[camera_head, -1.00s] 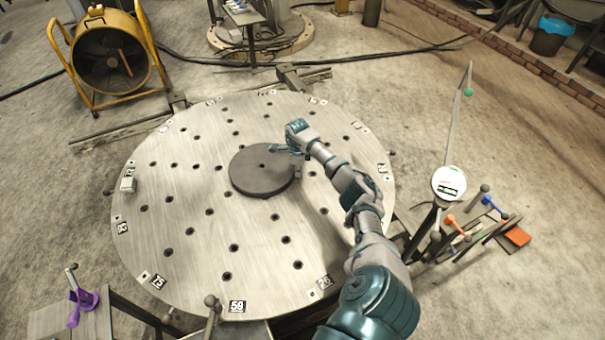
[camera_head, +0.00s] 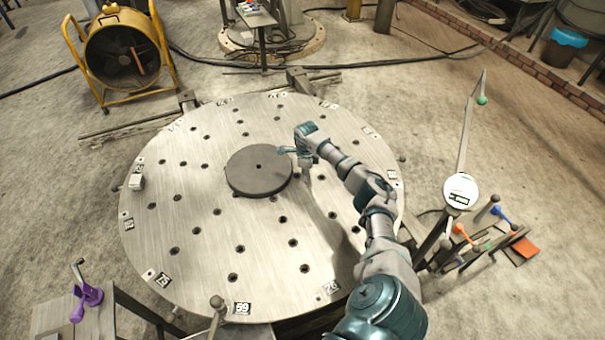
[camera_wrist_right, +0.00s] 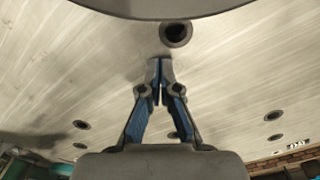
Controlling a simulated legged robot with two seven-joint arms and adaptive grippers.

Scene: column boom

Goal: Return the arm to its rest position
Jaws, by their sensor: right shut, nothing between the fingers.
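My right arm reaches in from the lower right of the head view over a round metal table (camera_head: 190,255). My right gripper (camera_head: 283,150) is at the right edge of a dark grey disc (camera_head: 258,172) near the table's middle. In the right wrist view, the right gripper's blue-padded fingers (camera_wrist_right: 160,65) are together with nothing between them. Bare plate with holes lies behind the fingertips, and the edge of a dark round shape (camera_wrist_right: 165,8) crosses the top. I cannot tell whether the gripper touches the disc. My left gripper is not in view.
A yellow fan (camera_head: 122,55) stands at the back left. A white dial gauge (camera_head: 460,190) on a stand and a rack of coloured-handled tools (camera_head: 490,238) stand to the right. A purple item (camera_head: 87,298) sits at the lower left. Small blocks and posts ring the table edge.

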